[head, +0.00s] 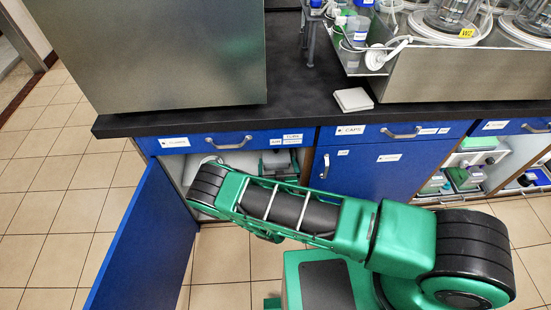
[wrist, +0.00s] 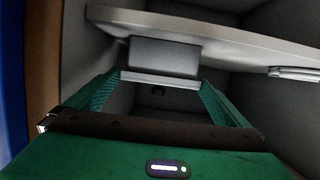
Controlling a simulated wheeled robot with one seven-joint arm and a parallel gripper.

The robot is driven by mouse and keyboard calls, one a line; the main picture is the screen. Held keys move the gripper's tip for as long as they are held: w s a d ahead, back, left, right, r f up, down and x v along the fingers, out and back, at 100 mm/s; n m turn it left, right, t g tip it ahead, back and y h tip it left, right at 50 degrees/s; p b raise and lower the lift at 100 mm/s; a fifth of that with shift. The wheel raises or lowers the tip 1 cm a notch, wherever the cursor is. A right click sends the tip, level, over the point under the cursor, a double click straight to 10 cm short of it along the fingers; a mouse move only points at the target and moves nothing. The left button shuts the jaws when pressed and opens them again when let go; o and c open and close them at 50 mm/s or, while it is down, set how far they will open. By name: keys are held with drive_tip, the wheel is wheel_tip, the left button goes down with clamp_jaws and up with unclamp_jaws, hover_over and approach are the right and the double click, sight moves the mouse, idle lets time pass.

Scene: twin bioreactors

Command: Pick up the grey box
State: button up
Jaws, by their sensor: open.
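In the wrist view a plain grey box (wrist: 165,57) is straight ahead, just below the pale edge of a shelf (wrist: 230,38) in the picture. A light strip runs along its lower edge. My gripper (wrist: 160,84) is open, with one green finger on each side and an empty gap between them. The box lies at or just past the fingertips; I cannot tell whether they touch it. In the head view my arm reaches into the open blue cabinet (head: 225,142), and my gripper is hidden inside.
The open blue door (head: 150,240) stands left of my arm. The dark worktop (head: 300,115) overhangs the cabinet. A metal handle-like piece (wrist: 293,72) is at the right in the wrist view. Grey cabinet walls enclose the gripper. Tiled floor (head: 60,220) is clear at left.

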sight(276, 156)
drive_tip(key=x, duration=0.5)
drive_tip(key=shift+w+a+r, duration=0.1)
drive_tip(key=shift+w+r, duration=0.1)
drive_tip(key=shift+r, duration=0.1)
drive_tip(key=shift+w+f, duration=0.25)
drive_tip(key=shift+w, duration=0.35)
drive_tip(key=shift+c, duration=0.3)
drive_tip(key=c, duration=0.7)
